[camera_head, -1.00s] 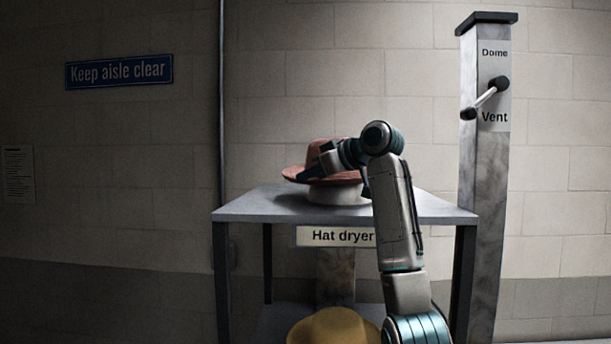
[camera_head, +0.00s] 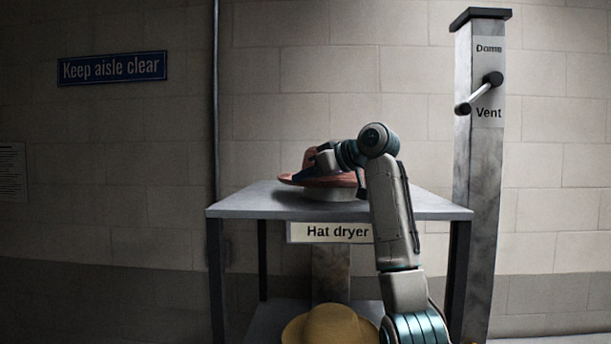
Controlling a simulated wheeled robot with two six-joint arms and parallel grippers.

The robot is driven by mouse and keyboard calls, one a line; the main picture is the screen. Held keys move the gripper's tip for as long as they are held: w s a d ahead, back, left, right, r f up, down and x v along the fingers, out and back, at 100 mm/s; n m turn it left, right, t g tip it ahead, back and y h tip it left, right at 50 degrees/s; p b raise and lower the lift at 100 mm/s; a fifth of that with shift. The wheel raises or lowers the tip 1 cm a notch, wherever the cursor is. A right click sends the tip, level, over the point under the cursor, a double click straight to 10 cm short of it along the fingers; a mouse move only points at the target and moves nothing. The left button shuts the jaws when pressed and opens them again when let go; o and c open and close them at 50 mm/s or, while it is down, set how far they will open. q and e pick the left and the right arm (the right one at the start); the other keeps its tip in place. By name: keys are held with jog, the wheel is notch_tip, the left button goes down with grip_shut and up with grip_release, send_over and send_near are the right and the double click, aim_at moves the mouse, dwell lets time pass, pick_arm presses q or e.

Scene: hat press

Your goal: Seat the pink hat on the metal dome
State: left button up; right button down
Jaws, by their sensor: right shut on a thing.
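The pink hat (camera_head: 288,179) sits low over a pale round form (camera_head: 330,194) on the hat dryer table, with its brim close above it. Only the lower side of this form shows; the hat covers its top, so I cannot tell whether the hat touches it all round. My right gripper (camera_head: 308,171) is shut on the hat at the left front of its crown, and my arm hides the hat's right part. My left gripper is not in view.
The grey table (camera_head: 250,202) is otherwise clear on top. A yellow hat (camera_head: 328,326) lies on the shelf below. A post (camera_head: 478,190) with a lever (camera_head: 478,94) labelled Dome and Vent stands at the right.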

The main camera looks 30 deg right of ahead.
jog(key=shift+f, duration=0.1)
jog(key=c, duration=1.4)
grip_release()
jog(key=shift+s+d+b, duration=0.15)
jog(key=shift+s+b, duration=0.1)
jog(key=shift+b, duration=0.05)
jog(key=b+v, duration=0.5)
jog(key=v, duration=0.5)
